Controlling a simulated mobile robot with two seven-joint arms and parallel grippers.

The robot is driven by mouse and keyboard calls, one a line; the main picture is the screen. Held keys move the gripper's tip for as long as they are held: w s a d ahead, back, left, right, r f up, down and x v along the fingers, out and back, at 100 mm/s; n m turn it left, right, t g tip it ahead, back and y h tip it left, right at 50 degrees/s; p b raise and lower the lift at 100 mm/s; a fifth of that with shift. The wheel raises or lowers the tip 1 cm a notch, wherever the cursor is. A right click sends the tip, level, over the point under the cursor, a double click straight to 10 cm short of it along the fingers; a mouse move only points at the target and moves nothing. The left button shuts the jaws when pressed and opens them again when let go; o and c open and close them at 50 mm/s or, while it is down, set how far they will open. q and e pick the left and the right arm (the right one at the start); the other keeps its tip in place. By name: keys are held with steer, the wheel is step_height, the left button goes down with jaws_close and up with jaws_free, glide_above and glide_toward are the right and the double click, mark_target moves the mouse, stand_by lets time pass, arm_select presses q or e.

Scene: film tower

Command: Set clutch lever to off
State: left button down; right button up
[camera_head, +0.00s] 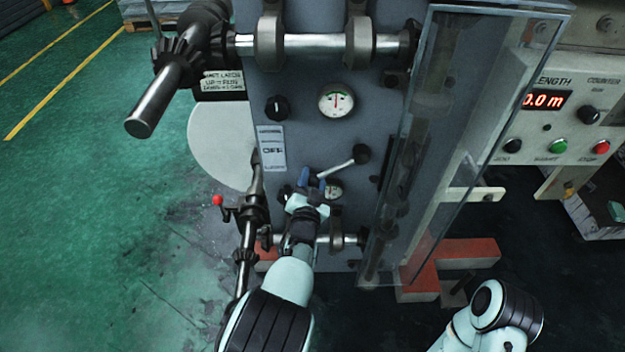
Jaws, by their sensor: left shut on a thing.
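The lever that looks like the clutch lever is a bright metal rod with a black ball knob (362,154). It slants up to the right from the lower middle of the grey panel. A label plate reading "OFF" (272,149) is on the panel to its left. My left gripper (314,181), with blue fingertips, is shut at the rod's lower end, away from the knob. The fingers hide the exact contact and the lever's pivot. Part of my right arm shows at the lower right, but its gripper is out of view.
A round gauge (336,101) and a black knob (277,108) are above. A smaller gauge (333,191) is beside my gripper. A clear guard (430,140) stands to the right. A red-knobbed handle (217,200) and shafts are at left. A control panel (560,130) is at far right.

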arm_select(q)
steer(key=r+p, duration=0.1)
steer(key=r+m+p, duration=0.1)
steer(key=shift+a+r+p, duration=0.1)
steer(key=shift+a+p, duration=0.25)
steer(key=shift+a, duration=0.05)
steer(key=shift+a+r+m+p, duration=0.15)
steer(key=shift+r+m+p, duration=0.25)
steer(key=shift+m+p, duration=0.1)
arm_select(e)
steer(key=w+a+r+t, duration=0.2)
steer(key=w+r, duration=0.3)
steer(key=r, duration=0.2)
arm_select(q)
steer(key=r+m+p, duration=0.1)
steer(key=p, duration=0.1)
steer(key=r+m+p, duration=0.2)
steer(key=shift+a+r+p, duration=0.25)
steer(key=shift+a+p, duration=0.05)
steer(key=shift+a, duration=0.1)
arm_select(e)
steer(key=s+a+r+n+g+y, duration=0.1)
steer(key=s+a+r, duration=0.3)
steer(key=s, duration=0.4)
steer(key=shift+r+g, duration=0.35)
steer(key=shift+g, duration=0.45)
